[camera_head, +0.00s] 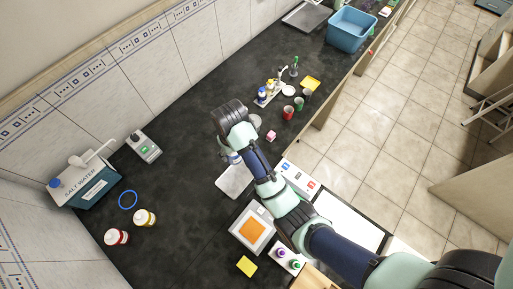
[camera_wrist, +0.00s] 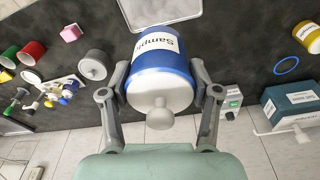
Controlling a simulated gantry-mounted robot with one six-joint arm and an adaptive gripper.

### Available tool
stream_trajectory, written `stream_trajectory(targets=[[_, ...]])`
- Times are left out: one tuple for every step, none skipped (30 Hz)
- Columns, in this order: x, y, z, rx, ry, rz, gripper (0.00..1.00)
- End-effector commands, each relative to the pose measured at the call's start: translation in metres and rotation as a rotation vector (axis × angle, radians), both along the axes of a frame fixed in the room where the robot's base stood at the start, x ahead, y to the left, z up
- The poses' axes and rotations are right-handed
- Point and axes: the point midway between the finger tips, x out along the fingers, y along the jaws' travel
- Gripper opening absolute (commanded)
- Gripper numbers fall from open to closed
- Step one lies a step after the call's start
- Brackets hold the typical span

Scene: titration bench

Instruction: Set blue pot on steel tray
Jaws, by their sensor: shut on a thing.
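The blue pot (camera_wrist: 160,65) has a white lid with a round knob and a white label reading "Sample". My gripper (camera_wrist: 160,88) is shut on its sides in the wrist view. In the head view my arm mostly hides the pot, and only a small blue and white part (camera_head: 234,158) shows below my wrist. The steel tray (camera_head: 234,184) is a flat grey plate on the dark bench, just in front of the pot in the head view. Its edge (camera_wrist: 162,14) also shows at the top of the wrist view, beyond the pot. The tray looks empty where visible.
A grey round pot (camera_wrist: 93,65) and a pink cube (camera_head: 270,135) stand near my gripper. The salt water box (camera_head: 85,183), a blue ring (camera_head: 128,199) and two jars stand left, with clear bench between.

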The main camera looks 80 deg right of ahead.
Motion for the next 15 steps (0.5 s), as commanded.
stream_trajectory(targets=[[0.0,0.0,0.001,-0.001,-0.001,0.0,0.17],[0.0,0.0,0.0,-0.001,-0.001,0.0,0.17],[0.0,0.0,-0.001,-0.001,-0.001,0.0,0.17],[0.0,0.0,-0.003,0.0,0.0,0.0,0.17],[0.0,0.0,-0.007,0.001,0.001,0.0,0.17],[-0.001,0.001,-0.014,0.001,0.001,0.0,0.17],[-0.001,0.001,-0.021,0.004,0.003,0.0,0.17],[-0.001,0.001,-0.03,0.004,0.003,0.0,0.17],[-0.001,0.001,-0.042,0.004,0.004,0.0,0.17],[-0.001,0.001,-0.052,0.004,0.004,0.0,0.17],[-0.002,0.002,-0.062,0.005,0.005,0.0,0.17],[-0.001,0.001,-0.075,0.004,0.004,0.0,0.17],[-0.001,0.001,-0.084,0.004,0.003,0.0,0.17],[-0.002,0.001,-0.094,0.004,0.003,0.0,0.17],[-0.001,0.001,-0.107,0.004,0.003,0.0,0.17]])
